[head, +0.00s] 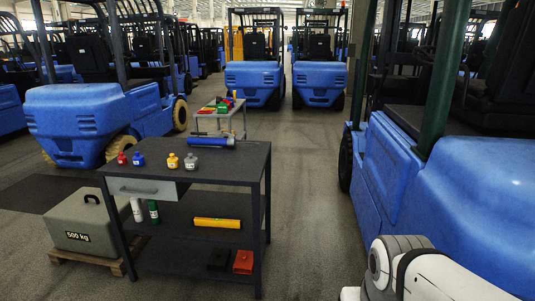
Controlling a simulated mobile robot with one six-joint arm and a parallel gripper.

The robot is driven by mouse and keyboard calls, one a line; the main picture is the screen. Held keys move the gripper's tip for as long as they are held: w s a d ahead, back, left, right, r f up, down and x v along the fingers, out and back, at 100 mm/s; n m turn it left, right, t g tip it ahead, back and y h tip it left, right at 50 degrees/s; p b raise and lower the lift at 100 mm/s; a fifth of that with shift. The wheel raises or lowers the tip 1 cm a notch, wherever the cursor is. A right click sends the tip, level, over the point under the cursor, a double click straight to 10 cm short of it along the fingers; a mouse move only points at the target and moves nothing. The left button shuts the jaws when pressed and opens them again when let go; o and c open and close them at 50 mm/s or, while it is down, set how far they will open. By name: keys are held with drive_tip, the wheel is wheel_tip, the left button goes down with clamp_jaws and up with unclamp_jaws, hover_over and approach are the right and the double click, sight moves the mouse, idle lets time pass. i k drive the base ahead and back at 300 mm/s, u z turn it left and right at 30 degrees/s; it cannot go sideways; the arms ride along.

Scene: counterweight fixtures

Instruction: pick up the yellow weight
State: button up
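The yellow weight (172,161) is a small, upright piece on the dark top of a workbench (228,169). It stands in a row with a red weight (121,158), a blue weight (138,159) and a pale grey weight (191,162). The yellow one is between the blue and the grey, apart from both. Only part of my white arm shows at the lower right. My gripper is out of view.
A blue cylinder (210,142) lies at the bench's back edge. A yellow bar (217,223) lies on the shelf below. A grey 500 kg block (85,222) stands left of the bench. A blue forklift (470,190) fills the right; bare floor (308,210) lies between.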

sight(173, 162)
drive_tip(key=i, duration=1.3)
drive_tip(key=u, duration=2.05)
drive_tip(key=i, duration=2)
drive_tip(key=z, duration=1.35)
drive_tip(key=i, duration=0.45)
drive_tip(key=z, duration=0.05)
